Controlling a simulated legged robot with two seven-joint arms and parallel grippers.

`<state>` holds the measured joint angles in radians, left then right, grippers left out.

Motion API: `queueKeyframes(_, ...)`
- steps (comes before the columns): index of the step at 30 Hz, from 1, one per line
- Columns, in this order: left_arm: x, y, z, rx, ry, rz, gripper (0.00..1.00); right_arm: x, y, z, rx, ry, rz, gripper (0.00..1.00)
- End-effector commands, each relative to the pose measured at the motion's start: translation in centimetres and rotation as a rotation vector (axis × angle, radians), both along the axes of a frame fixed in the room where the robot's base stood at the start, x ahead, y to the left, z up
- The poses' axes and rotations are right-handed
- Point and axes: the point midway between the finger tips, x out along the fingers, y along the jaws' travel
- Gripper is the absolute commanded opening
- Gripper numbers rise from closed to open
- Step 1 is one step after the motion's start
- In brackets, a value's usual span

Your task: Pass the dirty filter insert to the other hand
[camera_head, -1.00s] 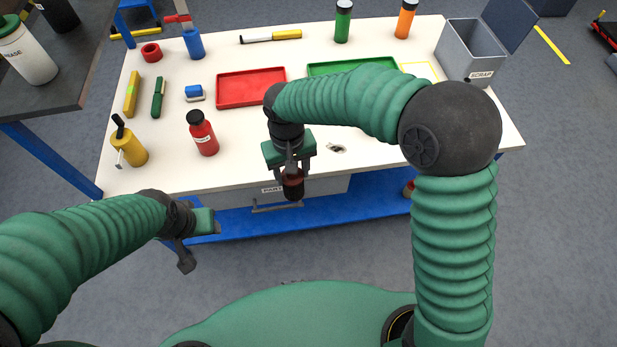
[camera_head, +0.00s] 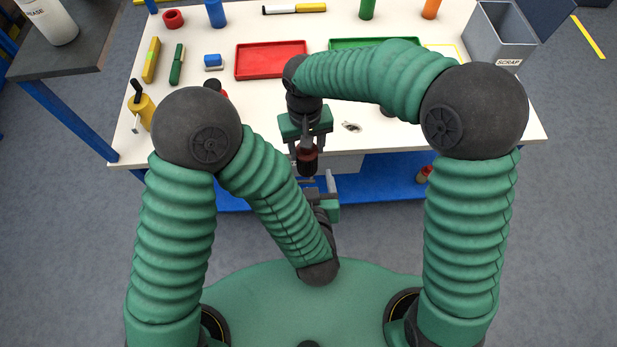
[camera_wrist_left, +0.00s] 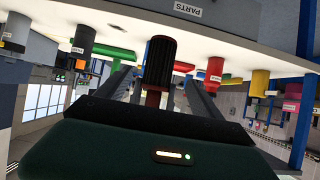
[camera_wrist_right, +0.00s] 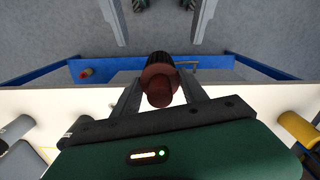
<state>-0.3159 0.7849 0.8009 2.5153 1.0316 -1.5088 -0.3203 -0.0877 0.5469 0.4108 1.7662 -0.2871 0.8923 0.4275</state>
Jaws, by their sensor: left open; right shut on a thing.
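The dirty filter insert (camera_head: 308,165) is a dark ribbed cylinder with a reddish-brown collar and stub. My right gripper (camera_head: 307,148) is shut on its reddish part and holds it in front of the table's near edge. In the right wrist view the insert (camera_wrist_right: 160,80) sits between the two fingertips. My left gripper (camera_head: 321,183) is open and empty, just below the insert, fingers pointing toward it. In the left wrist view the insert (camera_wrist_left: 160,62) appears between the open fingers, apparently not touching. The exact gap is hard to judge.
The white table (camera_head: 225,115) holds a red tray (camera_head: 272,60), a green tray (camera_head: 345,43), and several bottles and tools. A grey scrap bin (camera_head: 500,40) stands at the right. A blue lower shelf (camera_head: 385,178) lies under the table near both grippers.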

Motion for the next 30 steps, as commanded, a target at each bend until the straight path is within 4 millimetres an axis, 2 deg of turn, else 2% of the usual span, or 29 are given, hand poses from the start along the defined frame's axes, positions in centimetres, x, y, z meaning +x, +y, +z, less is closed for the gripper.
queueKeyframes(4, 2.0, 0.2, -1.1, 0.000, 0.001, 0.007, 0.76, 0.0, 0.0, 0.0, 0.000, 0.000, 0.000, 0.00)
queueKeyframes(12, 7.5, 0.2, -4.1, -0.003, 0.000, 0.007, 0.76, 0.0, 0.0, 0.0, 0.000, 0.000, 0.000, 0.00)
queueKeyframes(15, 8.9, 0.1, -4.8, -0.003, -0.001, 0.005, 0.76, 0.0, 0.0, 0.0, 0.000, 0.000, 0.000, 0.00)
queueKeyframes(20, 10.2, 0.1, -5.5, -0.002, -0.001, 0.003, 0.76, 0.0, 0.0, 0.0, 0.000, -0.001, 0.000, 0.00)
queueKeyframes(27, 10.3, 0.1, -5.6, -0.001, -0.002, 0.002, 0.76, 0.0, 0.0, 0.0, 0.000, -0.001, 0.000, 0.00)
queueKeyframes(28, 10.3, 0.1, -5.6, -0.001, -0.002, 0.002, 0.75, 0.0, 0.0, 0.0, 0.000, -0.001, 0.000, 0.00)
queueKeyframes(30, 10.3, 0.1, -5.5, -0.001, -0.002, 0.002, 0.66, 0.0, 0.0, 0.0, 0.000, 0.000, 0.000, 0.00)
